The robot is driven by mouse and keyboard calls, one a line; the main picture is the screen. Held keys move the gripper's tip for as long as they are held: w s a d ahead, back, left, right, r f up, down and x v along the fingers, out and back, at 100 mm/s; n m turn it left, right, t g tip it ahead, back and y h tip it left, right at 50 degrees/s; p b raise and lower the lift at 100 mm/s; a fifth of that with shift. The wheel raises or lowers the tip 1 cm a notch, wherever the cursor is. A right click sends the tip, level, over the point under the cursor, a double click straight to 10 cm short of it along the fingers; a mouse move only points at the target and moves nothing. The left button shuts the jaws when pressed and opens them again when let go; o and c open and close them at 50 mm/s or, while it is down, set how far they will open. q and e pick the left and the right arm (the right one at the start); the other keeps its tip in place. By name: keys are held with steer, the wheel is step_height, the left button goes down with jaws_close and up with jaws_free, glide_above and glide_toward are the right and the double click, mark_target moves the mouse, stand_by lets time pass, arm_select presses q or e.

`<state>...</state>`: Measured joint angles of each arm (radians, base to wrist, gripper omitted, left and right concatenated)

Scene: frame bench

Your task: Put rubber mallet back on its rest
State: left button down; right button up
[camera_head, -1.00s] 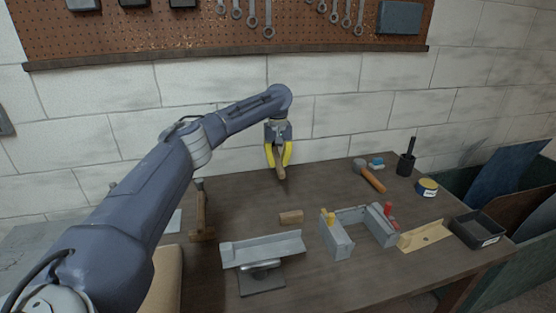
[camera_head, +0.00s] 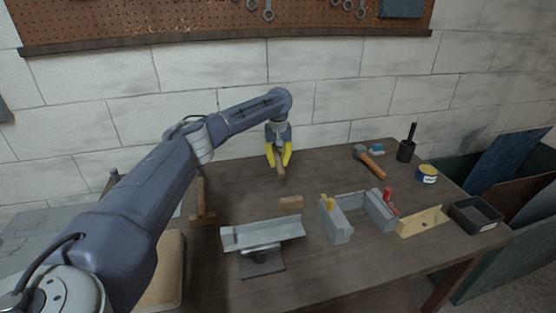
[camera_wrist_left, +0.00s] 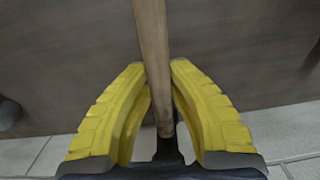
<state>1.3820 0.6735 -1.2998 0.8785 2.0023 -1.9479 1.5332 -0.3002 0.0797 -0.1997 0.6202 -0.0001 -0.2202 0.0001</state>
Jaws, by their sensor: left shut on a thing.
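My left gripper (camera_head: 279,160) is shut on a wooden handle (camera_head: 281,171), which looks to be that of the rubber mallet. It is above the back of the bench. In the left wrist view the wooden handle (camera_wrist_left: 152,50) runs between the yellow fingers (camera_wrist_left: 160,95). A dark part shows beyond its narrow end; I cannot tell if this is the mallet's head. A wooden stand with an upright post (camera_head: 202,219) is at the left of the bench; I cannot tell if it is the rest. My right gripper is not in view.
A grey trough on a stand (camera_head: 262,235), a wooden block (camera_head: 290,202) and a grey U-shaped fixture (camera_head: 336,222) are in front of the gripper. An orange-handled hammer (camera_head: 372,164) lies to the right. A black tray (camera_head: 474,216) is at the right edge.

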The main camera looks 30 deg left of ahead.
arm_select(q)
steer(key=shift+f, duration=1.4)
stand_by(0.8)
steer(key=c, duration=1.3)
jaws_free()
